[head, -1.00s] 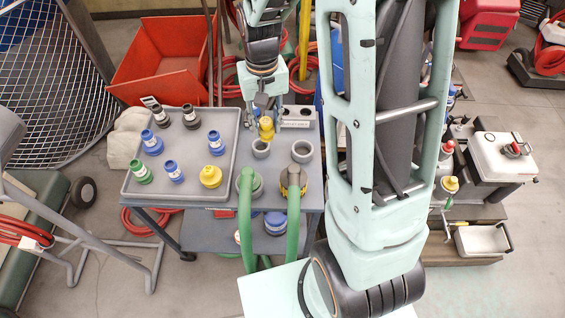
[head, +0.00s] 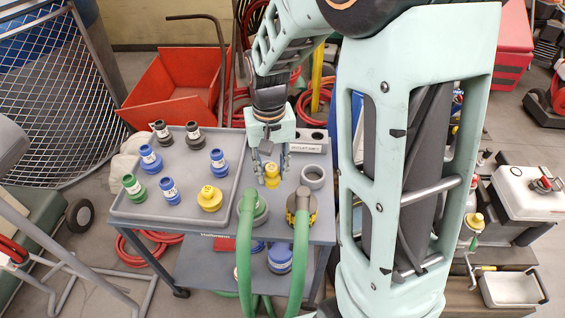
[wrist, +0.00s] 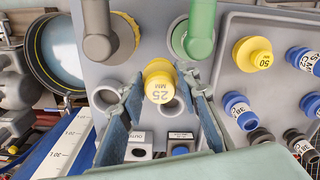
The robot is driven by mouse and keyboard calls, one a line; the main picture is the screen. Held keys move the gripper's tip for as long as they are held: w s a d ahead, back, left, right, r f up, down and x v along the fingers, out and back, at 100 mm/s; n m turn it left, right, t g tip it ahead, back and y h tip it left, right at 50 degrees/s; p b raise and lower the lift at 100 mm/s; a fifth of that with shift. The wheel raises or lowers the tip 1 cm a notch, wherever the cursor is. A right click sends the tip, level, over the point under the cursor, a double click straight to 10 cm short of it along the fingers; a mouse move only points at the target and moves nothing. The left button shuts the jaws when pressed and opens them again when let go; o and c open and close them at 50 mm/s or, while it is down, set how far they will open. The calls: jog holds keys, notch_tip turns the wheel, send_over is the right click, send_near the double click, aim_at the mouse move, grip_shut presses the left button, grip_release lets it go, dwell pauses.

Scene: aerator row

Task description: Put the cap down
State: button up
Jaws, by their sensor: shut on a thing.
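The yellow cap (wrist: 160,85), marked 25 MM, sits between the two fingers of my gripper (wrist: 163,108) in the wrist view. My gripper is shut on it. In the head view the cap (head: 272,176) shows just below my gripper (head: 270,155), left of an open grey ring (head: 313,177) on the cart's top. A second grey ring shows partly behind the cap and a finger in the wrist view (wrist: 179,105); the head view hides it. I cannot tell whether the cap touches that ring or hangs above it.
A grey tray (head: 121,210) with blue, green, black and yellow caps stands on the left. A labelled block (head: 308,143) with holes is behind the rings.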

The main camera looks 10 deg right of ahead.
jog(key=w+d+f, duration=0.1)
jog(key=f, duration=0.1)
jog(key=w+d+f, duration=0.1)
jog(key=d+f, duration=0.1)
jog(key=w+d+f, duration=0.1)
jog(key=f, duration=0.1)
jog(key=shift+w+d, duration=0.2)
jog(key=shift+d, duration=0.2)
jog(key=shift+w+d+f+b, duration=0.1)
jog(key=shift+d+f+b, duration=0.1)
jog(key=shift+f, duration=0.75)
jog(key=shift+w+d+f+b, duration=0.1)
jog(key=shift+f+b, duration=0.1)
jog(key=shift+f, duration=0.7)
jog(key=shift+f, duration=0.2)
jog(key=o, duration=0.9)
jog(key=shift+r, duration=0.15)
